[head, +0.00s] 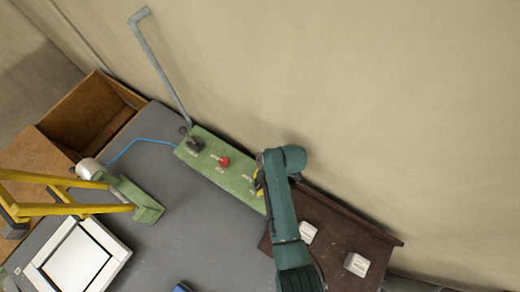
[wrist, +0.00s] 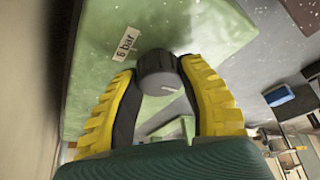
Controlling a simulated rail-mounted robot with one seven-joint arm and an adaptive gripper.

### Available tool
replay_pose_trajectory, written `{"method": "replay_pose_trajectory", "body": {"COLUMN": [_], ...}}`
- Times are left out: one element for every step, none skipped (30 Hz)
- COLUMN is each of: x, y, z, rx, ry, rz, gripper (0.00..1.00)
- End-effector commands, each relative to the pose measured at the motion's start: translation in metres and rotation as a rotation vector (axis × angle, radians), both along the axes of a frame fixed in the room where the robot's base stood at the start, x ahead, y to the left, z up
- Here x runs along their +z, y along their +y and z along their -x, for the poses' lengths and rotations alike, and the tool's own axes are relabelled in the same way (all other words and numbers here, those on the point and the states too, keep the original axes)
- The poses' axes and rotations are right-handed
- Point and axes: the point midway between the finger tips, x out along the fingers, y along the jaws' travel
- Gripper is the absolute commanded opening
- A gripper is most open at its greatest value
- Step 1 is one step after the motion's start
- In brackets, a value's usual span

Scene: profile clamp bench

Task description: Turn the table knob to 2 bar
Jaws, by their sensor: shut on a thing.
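The table knob (wrist: 156,62) is a dark grey round knob on the green panel (wrist: 95,45). My gripper (wrist: 157,76) has its yellow ridged fingers on both sides of the knob and is shut on it. A pale line shows on the knob's near face; I cannot tell which mark it points to. A "6 bar" label (wrist: 125,44) is on the panel beside the knob; I cannot read a 2 bar label. In the head view my gripper (head: 259,178) is at the right end of the green panel (head: 232,182) and hides the knob.
A yellow frame (head: 75,209) and a white square fixture (head: 78,262) stand on the grey bench. White boxes (head: 356,264) lie on the brown table (head: 338,236) at right.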

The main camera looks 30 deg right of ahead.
Motion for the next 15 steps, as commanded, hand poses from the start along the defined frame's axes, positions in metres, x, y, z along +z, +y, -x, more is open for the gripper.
{"method": "replay_pose_trajectory", "body": {"x": [-0.0033, -0.0033, -0.0033, -0.0033, -0.0033, -0.0032, -0.0031, -0.0029, -0.0024, -0.0022, -0.0019, -0.0016, -0.0015, -0.0013, -0.0012], "y": [0.001, 0.001, 0.001, 0.001, 0.001, 0.001, 0.001, 0.0009, 0.0008, 0.0008, 0.0006, 0.0005, 0.0005, 0.0005, 0.0004], "z": [0.0021, 0.0021, 0.0021, 0.0021, 0.0021, 0.002, 0.0019, 0.0017, 0.0015, 0.0013, 0.0012, 0.001, 0.0009, 0.0008, 0.0007], "rx": [0.0, 0.0, 0.0, 0.0, -0.001, -0.001, -0.001, 0.0, -0.001, -0.001, -0.001, -0.001, -0.001, -0.001, -0.001], "ry": [0.005, 0.005, 0.004, 0.004, 0.005, 0.005, 0.005, 0.004, 0.003, 0.003, 0.003, 0.003, 0.003, 0.003, 0.002], "rz": [-0.002, -0.002, -0.001, -0.001, -0.001, -0.001, -0.001, -0.001, -0.001, -0.001, -0.001, -0.001, -0.001, -0.001, 0.0], "gripper": [0.05, 0.05, 0.05, 0.05, 0.43, 0.51, 0.57, 0.62, 0.7, 0.7, 0.7, 0.7, 0.7, 0.7, 0.7]}}
